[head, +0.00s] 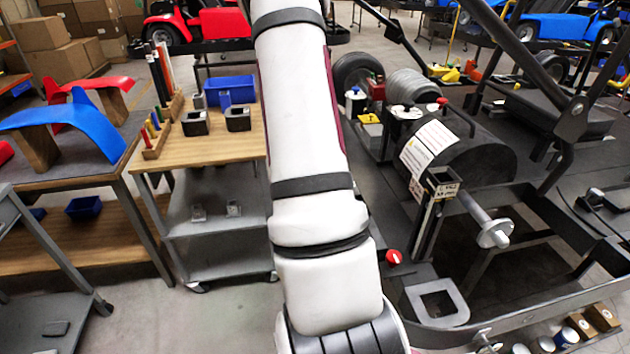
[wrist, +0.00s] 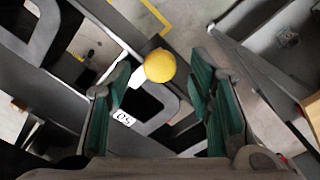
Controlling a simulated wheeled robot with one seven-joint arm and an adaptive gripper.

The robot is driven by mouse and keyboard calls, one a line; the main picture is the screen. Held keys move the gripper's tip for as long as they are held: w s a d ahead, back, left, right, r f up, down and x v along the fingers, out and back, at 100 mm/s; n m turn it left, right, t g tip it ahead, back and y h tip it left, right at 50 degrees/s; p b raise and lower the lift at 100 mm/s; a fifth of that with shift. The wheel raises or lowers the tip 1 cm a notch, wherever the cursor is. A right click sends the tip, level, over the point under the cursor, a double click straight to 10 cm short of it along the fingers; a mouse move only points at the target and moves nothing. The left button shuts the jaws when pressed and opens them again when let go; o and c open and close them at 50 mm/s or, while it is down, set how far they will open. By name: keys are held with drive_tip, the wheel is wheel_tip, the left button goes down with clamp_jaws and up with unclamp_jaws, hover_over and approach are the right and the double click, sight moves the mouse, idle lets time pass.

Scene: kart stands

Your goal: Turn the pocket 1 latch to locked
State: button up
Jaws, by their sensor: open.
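In the wrist view a round yellow knob (wrist: 160,65) shows between and just beyond the fingertips of my gripper (wrist: 161,75). My green-padded fingers stand wide apart, and the knob touches neither as far as I can see. Below the knob is a grey frame with an opening (wrist: 161,113). It bears a white tag (wrist: 124,118) with dark characters, too small to read surely. I cannot tell whether the yellow knob belongs to the pocket 1 latch. In the head view my arm hides my gripper. A red knob (head: 393,257) sits beside a grey square frame (head: 437,302).
The kart's black tube frame (head: 560,190) and a dark drum (head: 455,150) fill the right side. Several small cans stand at lower right.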

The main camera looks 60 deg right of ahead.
wheel_tip(320, 180, up, 11)
drive_tip(key=shift+f, duration=0.2)
idle(0.6)
drive_tip(key=w+a+r+n+t, duration=0.1)
drive_tip(key=w+a+r+n, duration=0.2)
drive_tip(key=a, duration=0.5)
drive_tip(key=w+a+r+n, duration=0.1)
drive_tip(key=a+r+n, duration=0.2)
drive_tip(key=a+r, duration=0.35)
drive_tip(key=w+a+r+n+t, duration=0.1)
drive_tip(key=w+a+r+n, duration=0.1)
drive_tip(key=a, duration=0.7)
drive_tip(key=s+a+n+t, duration=0.1)
drive_tip(key=s+a+n, duration=0.2)
drive_tip(key=a, duration=0.4)
drive_tip(key=s+a+n, duration=0.4)
drive_tip(key=a, duration=0.3)
drive_tip(key=s+a+r+n+t, duration=0.1)
drive_tip(key=s+a+n, duration=0.3)
drive_tip(key=a, duration=0.3)
drive_tip(key=shift+s+t, duration=0.3)
drive_tip(key=shift+d+r, duration=0.1)
drive_tip(key=shift+d, duration=0.05)
